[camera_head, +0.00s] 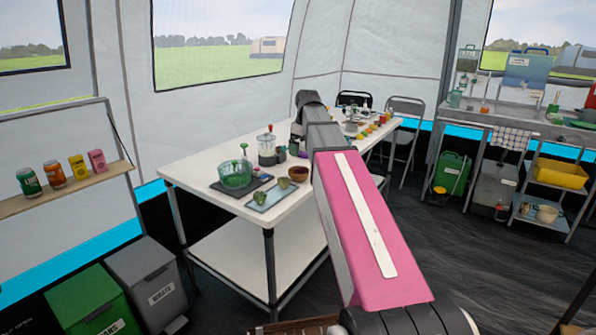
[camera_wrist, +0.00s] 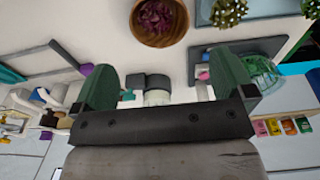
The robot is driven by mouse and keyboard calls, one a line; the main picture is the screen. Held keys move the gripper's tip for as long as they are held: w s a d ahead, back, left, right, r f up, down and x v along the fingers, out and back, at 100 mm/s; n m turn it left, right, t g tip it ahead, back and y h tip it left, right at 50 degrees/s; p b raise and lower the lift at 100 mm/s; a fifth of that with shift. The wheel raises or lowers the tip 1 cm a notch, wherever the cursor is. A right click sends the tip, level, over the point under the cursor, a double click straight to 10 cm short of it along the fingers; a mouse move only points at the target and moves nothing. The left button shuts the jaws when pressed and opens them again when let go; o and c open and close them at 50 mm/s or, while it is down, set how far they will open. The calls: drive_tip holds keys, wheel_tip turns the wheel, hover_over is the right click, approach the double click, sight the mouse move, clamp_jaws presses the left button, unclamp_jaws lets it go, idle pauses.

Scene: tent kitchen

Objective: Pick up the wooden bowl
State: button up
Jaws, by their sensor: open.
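The wooden bowl (camera_head: 299,174) stands upright on the white table (camera_head: 185,170), just left of my pink arm in the head view. In the wrist view the wooden bowl (camera_wrist: 160,43) is at the top centre, partly cut off by the frame edge, with dark purple-red pieces inside. My gripper (camera_wrist: 163,68) shows in the wrist view with its two dark green fingers spread apart and nothing between them. The bowl lies beyond the fingertips, apart from them. In the head view my gripper is hidden behind my arm.
Close to the bowl are a tray (camera_head: 252,204) with two green plants and a green glass bowl (camera_head: 236,182). A food processor (camera_head: 267,143) stands behind them. Small jars and fruit crowd the table's far end. Bare tabletop shows at the front left.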

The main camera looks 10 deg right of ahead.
sight(299, 171)
drive_tip(key=shift+w+a+f, duration=0.15)
drive_tip(key=shift+w+f, duration=0.05)
drive_tip(key=shift+f, duration=1.55)
drive_tip(key=shift+w+a+f, duration=0.15)
drive_tip(key=shift+a+f, duration=0.05)
drive_tip(key=shift+f, duration=1.55)
drive_tip(key=shift+w+a+f, duration=0.15)
drive_tip(key=shift+w+f, duration=0.05)
drive_tip(key=shift+f, duration=1.55)
drive_tip(key=c, duration=0.7)
